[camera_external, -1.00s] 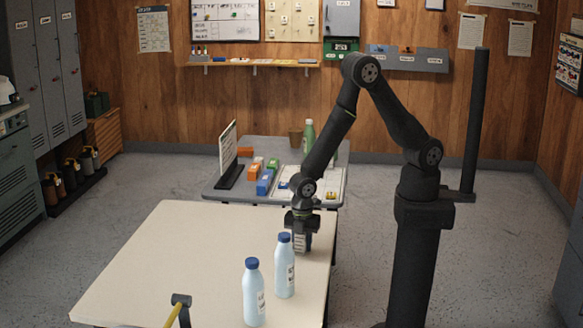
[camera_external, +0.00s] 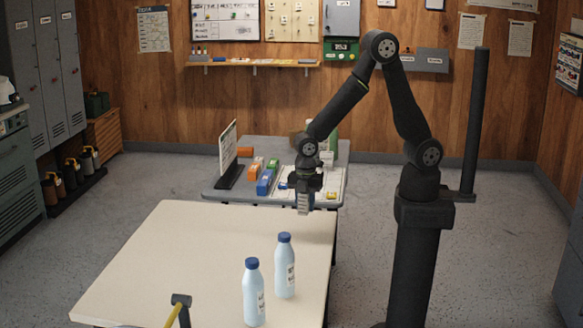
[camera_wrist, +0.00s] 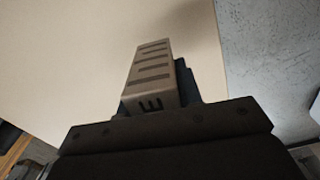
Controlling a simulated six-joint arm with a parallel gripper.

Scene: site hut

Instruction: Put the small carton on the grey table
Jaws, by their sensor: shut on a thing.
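My gripper (camera_external: 304,193) is shut on the small carton (camera_external: 303,206) and holds it, hanging down, in the air near the far right edge of the cream table. In the wrist view the carton (camera_wrist: 153,72) is pale with dark stripes and sits between my fingers, over the cream tabletop. The grey table (camera_external: 218,191) stands behind the cream table. In the outside view, my gripper overlaps the front right part of the grey table.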

